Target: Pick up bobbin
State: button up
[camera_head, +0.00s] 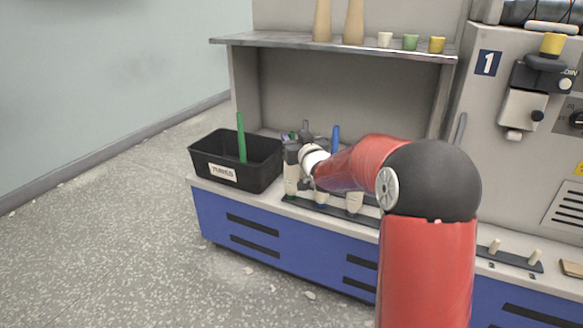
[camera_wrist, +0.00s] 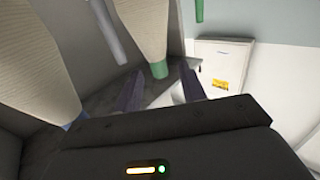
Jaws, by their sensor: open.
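In the wrist view a cream bobbin with a green end (camera_wrist: 145,35) shows between and just beyond the two fingertips of my gripper (camera_wrist: 160,84). My gripper is open, with a dark finger on each side and nothing clasped. A larger-looking cream bobbin with a blue end (camera_wrist: 35,60) is closer to the camera on the left. In the head view, cream bobbins (camera_head: 354,202) stand in a row on a dark tray (camera_head: 333,210) on the counter. My red arm reaches over that row and hides part of it; the fingertips are hard to make out there.
A black labelled bin (camera_head: 205,158) with a green tube (camera_head: 241,137) stands left of the tray. A shelf (camera_head: 290,41) above holds tall cones and small cups. A blue tube (camera_head: 335,138) stands behind my arm. A grey machine (camera_head: 483,100) is at the right.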

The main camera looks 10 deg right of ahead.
jog(key=shift+w+a+f, duration=0.1)
jog(key=shift+w+a, duration=0.05)
jog(key=shift+w, duration=0.5)
jog(key=shift+w+a, duration=0.1)
jog(key=shift+w, duration=0.55)
grip_shut()
